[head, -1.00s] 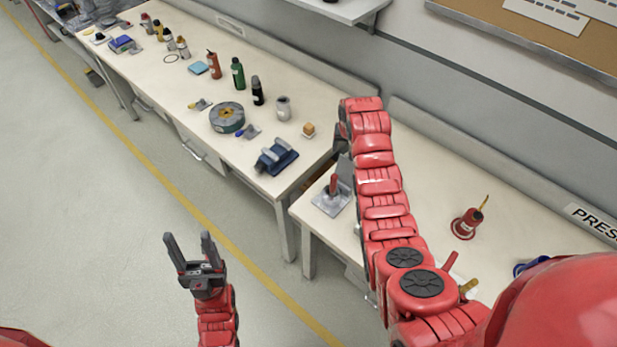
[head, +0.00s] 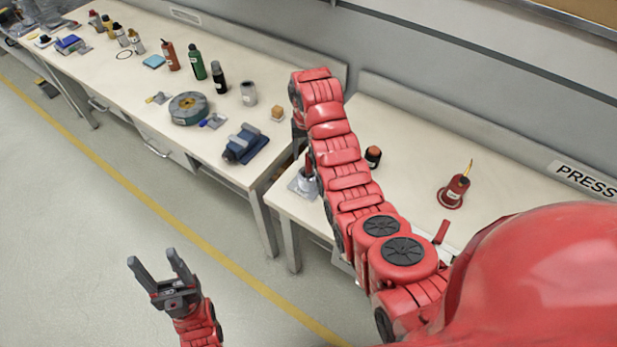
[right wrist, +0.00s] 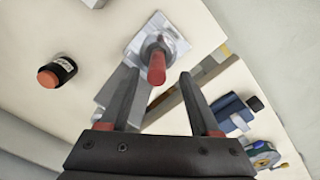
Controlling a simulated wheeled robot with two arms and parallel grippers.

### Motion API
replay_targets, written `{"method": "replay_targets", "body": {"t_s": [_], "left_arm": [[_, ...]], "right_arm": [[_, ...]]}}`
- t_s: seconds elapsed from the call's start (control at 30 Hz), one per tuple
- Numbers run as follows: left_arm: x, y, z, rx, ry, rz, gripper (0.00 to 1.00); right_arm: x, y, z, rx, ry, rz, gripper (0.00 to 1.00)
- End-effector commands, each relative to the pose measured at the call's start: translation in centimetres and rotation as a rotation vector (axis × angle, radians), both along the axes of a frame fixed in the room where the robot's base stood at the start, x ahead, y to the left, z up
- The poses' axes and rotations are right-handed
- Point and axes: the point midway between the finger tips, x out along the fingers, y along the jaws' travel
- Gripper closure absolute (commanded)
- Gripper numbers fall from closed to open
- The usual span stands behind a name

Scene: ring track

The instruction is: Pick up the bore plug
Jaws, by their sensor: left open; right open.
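What looks like the bore plug is a red-handled piece with a silvery metal lower part, seen in the right wrist view (right wrist: 156,66). It stands upright on a grey metal plate (right wrist: 178,45) near the bench's left end. In the head view the bore plug (head: 309,168) is partly covered by my right arm. My right gripper (right wrist: 158,78) is open and empty above the bench. The handle shows between its fingertips; I cannot tell how far below them it is. In the head view the right gripper is mostly hidden. My left gripper (head: 152,258) is open and empty over the floor.
A black, red-topped jar (head: 373,157) and a red pot with a yellow stick (head: 456,190) stand on the same bench. The neighbouring bench holds a blue vise-like block (head: 245,144), a round grey-green reel (head: 188,108) and several bottles.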

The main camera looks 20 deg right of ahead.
Motion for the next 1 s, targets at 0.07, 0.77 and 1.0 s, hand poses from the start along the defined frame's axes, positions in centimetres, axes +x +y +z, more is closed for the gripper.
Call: {"method": "replay_targets", "body": {"t_s": [0.07,0.77,1.0], "left_arm": [[0.0,0.0,-0.7,0.0,0.0,0.0,0.41],[0.0,0.0,-0.5,0.0,0.0,0.0,0.41],[0.0,0.0,-0.5,0.0,0.0,0.0,0.41]], "right_arm": [[0.0,0.0,-0.7,0.0,-0.001,0.0,0.36],[-0.5,-0.3,-5.9,0.0,0.001,0.001,0.36],[-0.5,-0.3,-5.8,0.0,0.0,0.001,0.74]]}}
